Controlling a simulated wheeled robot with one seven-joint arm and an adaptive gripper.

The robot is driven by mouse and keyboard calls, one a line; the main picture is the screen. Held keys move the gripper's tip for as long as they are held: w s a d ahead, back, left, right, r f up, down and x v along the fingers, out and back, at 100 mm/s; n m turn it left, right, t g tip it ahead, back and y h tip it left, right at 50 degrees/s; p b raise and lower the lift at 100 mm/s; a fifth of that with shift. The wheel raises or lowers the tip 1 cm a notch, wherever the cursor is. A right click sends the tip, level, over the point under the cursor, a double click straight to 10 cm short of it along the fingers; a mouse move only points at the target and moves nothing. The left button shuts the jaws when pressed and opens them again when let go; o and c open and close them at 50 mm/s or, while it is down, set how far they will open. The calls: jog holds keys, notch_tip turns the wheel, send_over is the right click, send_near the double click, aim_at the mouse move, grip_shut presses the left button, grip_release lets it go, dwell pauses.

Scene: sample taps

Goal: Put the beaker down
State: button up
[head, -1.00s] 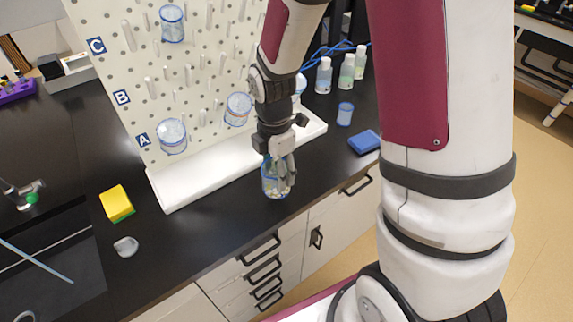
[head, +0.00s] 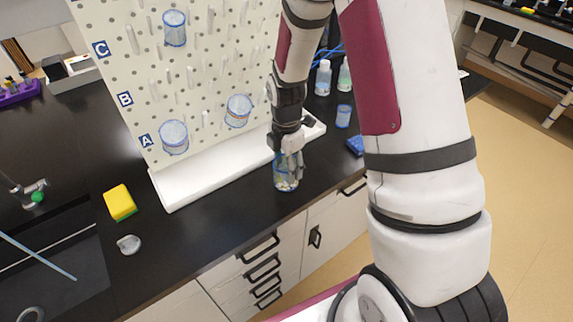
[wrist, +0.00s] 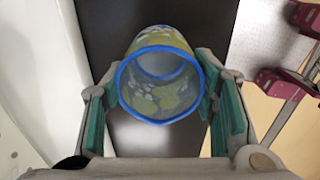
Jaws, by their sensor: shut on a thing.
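The beaker (head: 285,182) is clear with a blue rim and yellow-green and whitish patches on it. In the head view it is below my gripper (head: 288,160), over the black counter near its front edge, in front of the white tray of the pegboard. In the wrist view the beaker (wrist: 158,85) sits between the two green-padded fingers of my gripper (wrist: 160,110), with its open mouth toward the camera. My gripper is shut on it. I cannot tell whether its base touches the counter.
The pegboard (head: 190,100) holds several beakers on its pegs. A yellow sponge (head: 120,203) and a small clear dish (head: 129,244) lie left on the counter (head: 190,245). A small blue beaker (head: 343,116), a blue block (head: 356,146) and bottles (head: 323,78) stand right.

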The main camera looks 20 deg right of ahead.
jog(key=shift+f, duration=0.1)
jog(key=o, duration=1)
jog(key=s+a+r+m+t+b, duration=0.1)
jog(key=s+r+m, duration=0.3)
jog(key=r, duration=0.8)
jog(key=s+a+r+m+t, duration=0.1)
jog(key=s+r+m, duration=0.25)
jog(key=r, duration=0.85)
jog(key=s+a+r+m+t, duration=0.1)
jog(key=s+r+m+t, duration=0.2)
jog(key=s+m, duration=0.9)
notch_tip(320, 180, up, 4)
jog(key=shift+a+f+m+t, duration=0.25)
jog(key=shift+a+m+t, duration=0.05)
jog(key=shift+a+m, duration=0.1)
jog(key=shift+o, duration=0.4)
